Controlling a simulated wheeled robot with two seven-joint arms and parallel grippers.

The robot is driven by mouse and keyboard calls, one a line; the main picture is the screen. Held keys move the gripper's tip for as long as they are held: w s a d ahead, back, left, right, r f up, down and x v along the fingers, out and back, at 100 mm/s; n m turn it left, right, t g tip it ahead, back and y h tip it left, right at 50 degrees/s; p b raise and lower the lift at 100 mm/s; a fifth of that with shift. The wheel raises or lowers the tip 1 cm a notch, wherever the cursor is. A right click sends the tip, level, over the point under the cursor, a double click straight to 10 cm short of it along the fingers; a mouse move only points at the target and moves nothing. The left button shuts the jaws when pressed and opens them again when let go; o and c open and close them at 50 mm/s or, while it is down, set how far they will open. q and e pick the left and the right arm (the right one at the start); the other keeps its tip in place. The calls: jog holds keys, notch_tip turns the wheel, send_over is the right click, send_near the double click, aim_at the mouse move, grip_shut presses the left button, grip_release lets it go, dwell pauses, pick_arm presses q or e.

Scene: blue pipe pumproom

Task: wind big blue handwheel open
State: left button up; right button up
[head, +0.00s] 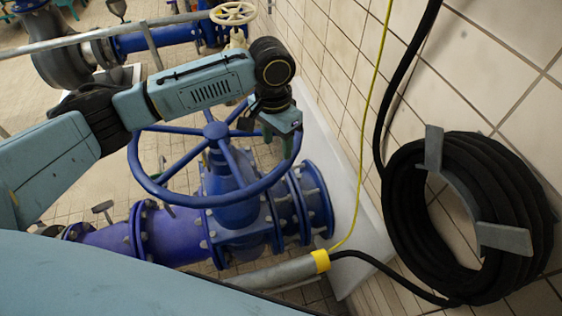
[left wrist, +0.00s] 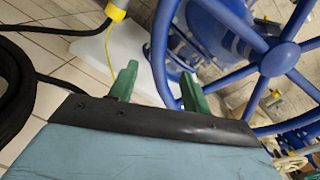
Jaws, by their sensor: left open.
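The big blue handwheel (head: 143,178) lies roughly level on top of a blue valve (head: 235,215), with spokes running to a central hub. It also shows in the left wrist view (left wrist: 278,58), at the right. My left gripper (head: 279,138) is at the wheel's right-hand rim, pointing down. In the left wrist view its two green fingers (left wrist: 159,72) are apart, and the rim appears between them. I cannot tell whether either finger touches it. The arm hides part of the wheel's far side. My right gripper is not in view.
A tiled wall with a coiled black hose (head: 405,205) on a grey bracket stands close on the right. A yellow cable hangs nearby. A cream handwheel (head: 233,13) and a grey rail (head: 100,42) are behind the arm. A pale plinth (head: 350,200) borders the wall.

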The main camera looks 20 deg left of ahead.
aim_at(280, 166)
pick_arm(q)
jog(key=f, duration=0.8)
jog(key=shift+s+d+f, duration=0.15)
jog(key=shift+d+f, duration=0.1)
jog(key=shift+f, duration=0.05)
grip_shut()
